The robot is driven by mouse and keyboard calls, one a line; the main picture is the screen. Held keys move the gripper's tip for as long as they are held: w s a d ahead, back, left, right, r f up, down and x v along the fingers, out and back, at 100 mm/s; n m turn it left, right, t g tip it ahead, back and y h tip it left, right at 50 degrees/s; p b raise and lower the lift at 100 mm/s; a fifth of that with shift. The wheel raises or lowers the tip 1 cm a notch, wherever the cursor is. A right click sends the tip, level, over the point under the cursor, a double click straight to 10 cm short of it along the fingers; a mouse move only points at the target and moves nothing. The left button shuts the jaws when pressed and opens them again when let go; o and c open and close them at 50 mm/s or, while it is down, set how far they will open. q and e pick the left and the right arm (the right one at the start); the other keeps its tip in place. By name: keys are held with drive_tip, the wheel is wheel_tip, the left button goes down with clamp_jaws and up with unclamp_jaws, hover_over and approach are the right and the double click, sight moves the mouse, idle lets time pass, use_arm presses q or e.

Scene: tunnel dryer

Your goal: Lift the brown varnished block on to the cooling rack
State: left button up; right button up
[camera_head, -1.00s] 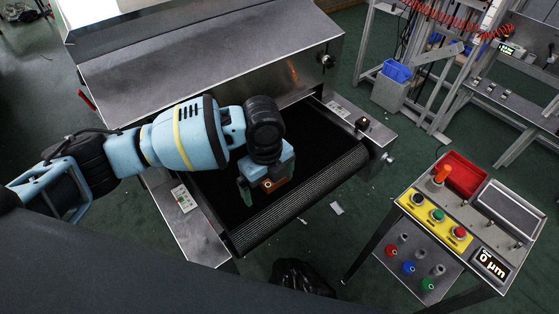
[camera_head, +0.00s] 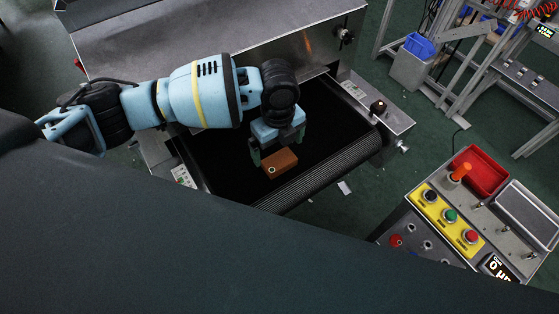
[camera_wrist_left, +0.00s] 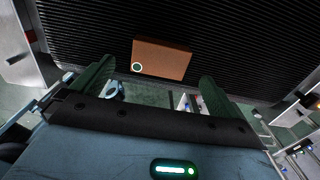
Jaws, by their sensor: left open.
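The brown block (camera_head: 281,165) lies on the dark ribbed belt (camera_head: 325,162) at the dryer's open end, near the belt's front roller. It has a small round green-and-white mark on one face. My left gripper (camera_head: 277,149) is open just behind and above the block. In the left wrist view, the block (camera_wrist_left: 165,60) lies ahead of the gripper (camera_wrist_left: 155,84), within the width between its two green fingers, with gaps at both sides. Neither finger clearly touches it. I cannot make out a cooling rack. My right gripper is not in view.
The dryer's metal hood (camera_head: 220,40) rises behind my left arm. Metal side plates flank the belt, the right one with a black knob (camera_head: 378,107). A control stand with a red tray (camera_head: 482,172) is at the right. Green floor lies between them.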

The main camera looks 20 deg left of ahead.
sight(279, 160)
use_arm(q)
wheel_tip(279, 160, down, 5)
drive_tip(key=shift+d+f, duration=0.1)
drive_tip(key=shift+d, duration=0.05)
drive_tip(key=c, duration=1.1)
drive_tip(key=shift+r, duration=0.7)
drive_tip(key=shift+s+a+r, duration=0.25)
drive_tip(key=shift+r, duration=0.35)
drive_tip(key=shift+s+a+r, duration=0.2)
drive_tip(key=shift+s+r, duration=0.05)
drive_tip(key=shift+r, duration=0.35)
drive_tip(key=s+a, duration=0.3)
drive_tip(key=s+a+r, duration=0.1)
drive_tip(key=s+a, duration=0.2)
drive_tip(key=s, duration=0.1)
drive_tip(key=s+a, duration=0.3)
drive_tip(key=s, duration=0.1)
drive_tip(key=shift+a+r+p, duration=0.2)
drive_tip(key=shift+a+p, duration=0.1)
drive_tip(key=shift+a, duration=0.1)
